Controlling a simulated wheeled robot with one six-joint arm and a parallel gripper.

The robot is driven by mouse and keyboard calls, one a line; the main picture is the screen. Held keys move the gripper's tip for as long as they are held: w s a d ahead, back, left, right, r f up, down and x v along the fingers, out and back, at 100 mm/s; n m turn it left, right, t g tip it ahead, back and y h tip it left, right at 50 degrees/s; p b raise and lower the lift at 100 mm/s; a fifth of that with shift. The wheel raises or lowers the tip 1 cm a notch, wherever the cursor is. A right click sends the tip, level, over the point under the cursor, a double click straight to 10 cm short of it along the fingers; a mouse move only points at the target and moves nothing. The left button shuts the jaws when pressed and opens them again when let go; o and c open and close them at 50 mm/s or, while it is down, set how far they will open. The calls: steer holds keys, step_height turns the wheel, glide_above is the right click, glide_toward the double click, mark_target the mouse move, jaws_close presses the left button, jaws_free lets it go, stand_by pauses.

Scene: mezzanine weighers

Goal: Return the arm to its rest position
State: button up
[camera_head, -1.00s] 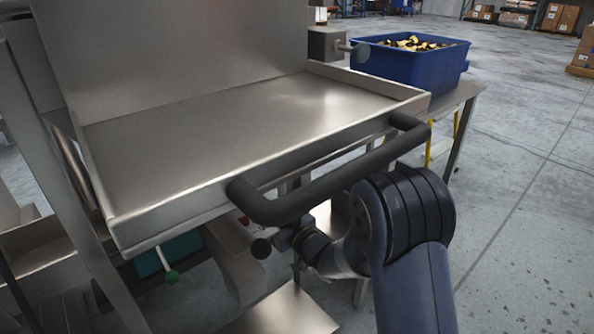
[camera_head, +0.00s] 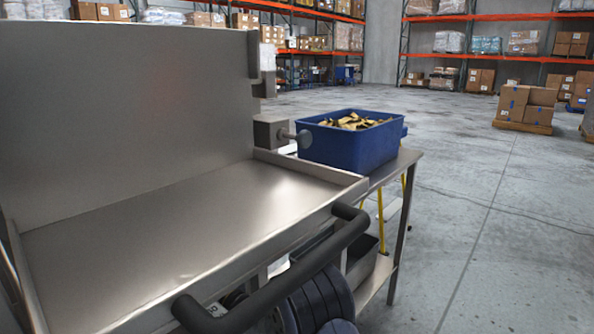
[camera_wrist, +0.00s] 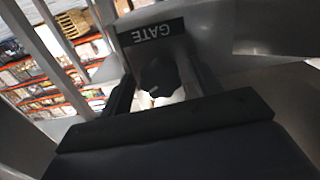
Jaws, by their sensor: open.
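My arm (camera_head: 318,302) shows in the head view only as dark rounded joints at the bottom edge, below and behind the black handle bar (camera_head: 290,280). The rest of the arm and its end are hidden or out of frame there. In the wrist view my gripper (camera_wrist: 163,92) is open, with dark fingers either side of the middle. A black knob (camera_wrist: 158,76) shows between the fingers, under an upside-down label reading GATE (camera_wrist: 151,33). I cannot tell how far the knob is from the fingertips. No object is seen held.
A steel tray (camera_head: 150,230) with a tall back panel fills the left. A blue bin (camera_head: 350,146) of brownish pieces stands on a steel table (camera_head: 408,160) beyond it. Open concrete floor (camera_head: 500,220) lies to the right. A pallet of boxes (camera_head: 525,108) stands farther back.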

stand_by(0.4)
steer(key=b+v, duration=0.2)
steer(key=v, duration=0.9)
steer(key=p+x, duration=0.2)
steer(key=x, duration=0.9)
steer(key=shift+w+a, duration=0.1)
steer(key=shift+n+b, duration=0.3)
steer(key=shift+n, duration=0.1)
steer(key=n+b, duration=0.1)
steer(key=n, duration=0.3)
steer(key=n+b, duration=0.1)
steer(key=n, duration=0.4)
steer(key=shift+n+b, duration=0.3)
steer(key=shift+n, duration=0.1)
steer(key=n, duration=0.5)
steer(key=shift+n, duration=0.3)
steer(key=n, duration=0.4)
steer(key=shift+n, duration=0.4)
